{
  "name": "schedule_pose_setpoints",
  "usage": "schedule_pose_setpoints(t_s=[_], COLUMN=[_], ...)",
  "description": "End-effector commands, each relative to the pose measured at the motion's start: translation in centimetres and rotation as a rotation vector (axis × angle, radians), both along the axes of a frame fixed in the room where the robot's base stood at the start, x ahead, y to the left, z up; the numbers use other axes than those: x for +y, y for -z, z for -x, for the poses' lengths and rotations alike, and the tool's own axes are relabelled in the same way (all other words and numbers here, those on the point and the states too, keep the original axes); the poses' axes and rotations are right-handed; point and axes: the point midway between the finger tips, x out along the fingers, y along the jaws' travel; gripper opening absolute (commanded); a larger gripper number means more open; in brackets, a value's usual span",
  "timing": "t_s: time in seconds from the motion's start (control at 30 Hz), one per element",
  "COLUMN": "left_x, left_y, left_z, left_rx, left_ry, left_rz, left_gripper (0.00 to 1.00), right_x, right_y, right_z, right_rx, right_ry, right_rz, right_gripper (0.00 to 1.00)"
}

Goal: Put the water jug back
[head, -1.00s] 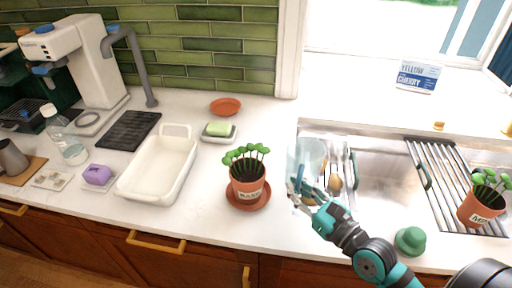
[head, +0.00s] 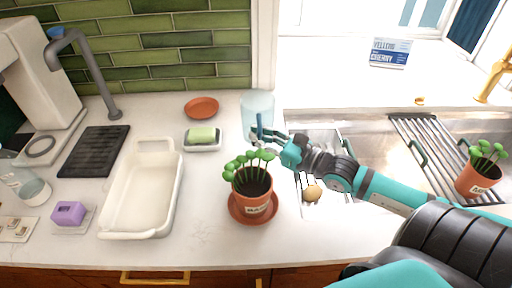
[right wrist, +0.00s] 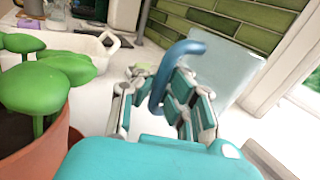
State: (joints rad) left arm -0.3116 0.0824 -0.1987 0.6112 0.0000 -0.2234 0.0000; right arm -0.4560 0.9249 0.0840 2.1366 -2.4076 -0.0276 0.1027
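The water jug (head: 258,105) is a pale blue, see-through vessel with a darker blue handle. In the head view it is upright behind the basil pot, near the wall corner left of the sink. I cannot tell whether it touches the counter. My right gripper (head: 268,141) is closed around its handle. In the right wrist view the blue handle (right wrist: 165,75) stands between the fingers of the gripper (right wrist: 158,95), with the jug's pale body (right wrist: 218,70) behind. My left gripper is not in view.
The basil pot (head: 252,190) stands just in front of the jug. A soap dish (head: 203,145), terracotta saucer (head: 201,107), white basin (head: 112,218), black drip mat (head: 94,150) and coffee machine (head: 40,75) lie to the left. The sink rack (head: 440,160) and another potted plant (head: 478,178) are right.

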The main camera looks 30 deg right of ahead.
Motion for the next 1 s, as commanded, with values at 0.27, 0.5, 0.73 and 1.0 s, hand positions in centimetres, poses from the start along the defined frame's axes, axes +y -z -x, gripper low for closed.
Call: schedule_pose_setpoints(t_s=[0.27,0.5,0.73,1.0], left_x=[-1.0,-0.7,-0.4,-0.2], left_y=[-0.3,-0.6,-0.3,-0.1], left_z=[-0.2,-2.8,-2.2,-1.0], left_rx=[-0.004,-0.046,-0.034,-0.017], left_ry=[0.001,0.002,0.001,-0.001], left_rz=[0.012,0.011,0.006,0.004], left_gripper=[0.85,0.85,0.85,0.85], right_x=[0.0,0.0,0.0,0.0], right_y=[2.9,4.7,4.8,5.1], right_z=[-0.1,0.0,0.0,0.0], right_rx=[-0.004,-0.004,-0.005,-0.002], right_ry=[0.002,0.0,0.0,0.0], right_rz=[0.001,0.0,0.001,0.001], right_gripper=[0.0,0.0,0.0,0.22])
